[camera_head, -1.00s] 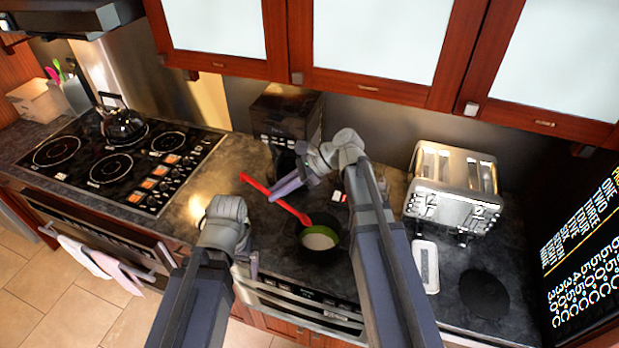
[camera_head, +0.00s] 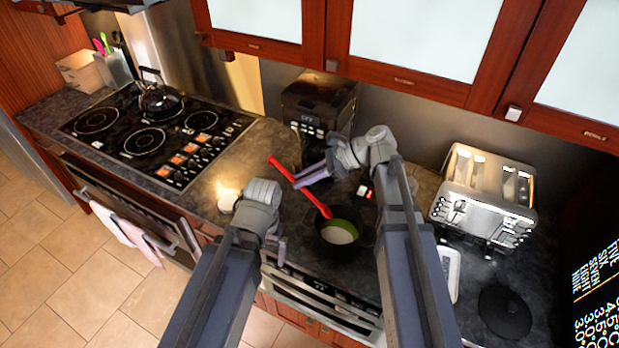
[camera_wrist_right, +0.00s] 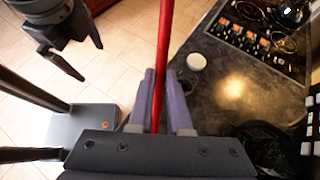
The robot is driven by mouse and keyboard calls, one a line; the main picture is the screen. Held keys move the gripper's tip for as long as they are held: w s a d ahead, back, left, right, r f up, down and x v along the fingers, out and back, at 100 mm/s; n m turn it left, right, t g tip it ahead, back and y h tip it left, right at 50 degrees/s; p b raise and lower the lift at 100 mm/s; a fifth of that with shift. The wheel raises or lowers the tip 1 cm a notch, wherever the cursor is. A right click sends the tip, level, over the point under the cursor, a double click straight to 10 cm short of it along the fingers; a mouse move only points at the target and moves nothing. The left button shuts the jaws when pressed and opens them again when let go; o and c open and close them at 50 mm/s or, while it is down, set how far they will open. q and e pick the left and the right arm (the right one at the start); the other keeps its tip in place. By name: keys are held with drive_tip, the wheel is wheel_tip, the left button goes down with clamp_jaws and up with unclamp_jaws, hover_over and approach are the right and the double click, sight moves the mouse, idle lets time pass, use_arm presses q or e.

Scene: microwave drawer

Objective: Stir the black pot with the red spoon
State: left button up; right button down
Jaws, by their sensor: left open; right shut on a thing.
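The red spoon (camera_head: 292,180) slants down to the right in the head view, its lower end at the black pot (camera_head: 326,247). The pot shows a green inner side and a pale content. My right gripper (camera_head: 298,183) is shut on the spoon's handle, left of and above the pot. In the right wrist view, the red handle (camera_wrist_right: 162,60) runs between the two purple fingers of my right gripper (camera_wrist_right: 158,75). My left gripper (camera_head: 278,246) is open and empty, left of the pot near the counter's front edge. Whether the spoon touches the pot's bottom is hidden.
A silver toaster (camera_head: 484,200) stands right of my right arm. A dark coffee machine (camera_head: 318,105) is behind the spoon. The cooktop (camera_head: 155,130) with a kettle (camera_head: 158,98) is at left. A small white round object (camera_head: 228,200) sits near the counter edge. Cabinets hang above.

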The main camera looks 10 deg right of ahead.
sight(320, 203)
drive_tip(key=f+b, duration=0.3)
drive_tip(key=d+f+b, duration=0.1)
drive_tip(key=f+b, duration=0.3)
drive_tip(key=d+f+b, duration=0.1)
drive_tip(key=f+b, duration=0.2)
drive_tip(key=f, duration=0.1)
drive_tip(key=shift+d+f+b, duration=0.15)
drive_tip(key=shift+d+b, duration=0.05)
drive_tip(key=shift+b, duration=0.2)
drive_tip(key=shift+d, duration=0.1)
idle(0.3)
drive_tip(key=shift+s+d, duration=0.1)
drive_tip(key=shift+s, duration=0.05)
